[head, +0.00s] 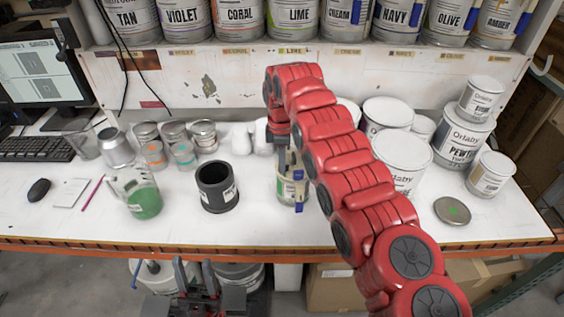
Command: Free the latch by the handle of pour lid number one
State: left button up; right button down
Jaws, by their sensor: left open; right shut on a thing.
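A small can with a pour lid (292,187) stands on the white bench in the middle, with blue latch parts on its right side. My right gripper (283,147) comes down over the top of this can and is shut on the pour lid at its handle. The arm and wrist hide most of the lid and the handle, so the exact grip is hard to see. My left gripper (194,274) is open and empty, low in front of the bench edge.
White paint cans (402,157) crowd the right. A shelf of labelled cans (292,18) hangs above. The bench front between pot and can is clear.

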dwell(0.4)
jog(key=c, duration=1.2)
grip_release()
jog(key=shift+r, duration=0.1)
jog(key=shift+r, duration=0.25)
notch_tip(320, 180, up, 2)
jog(key=shift+a+r, duration=0.1)
jog(key=shift+a, duration=0.05)
notch_tip(320, 180, up, 15)
jog(key=p, duration=1.4)
jog(key=shift+s+f, duration=0.1)
jog(key=shift+f, duration=0.1)
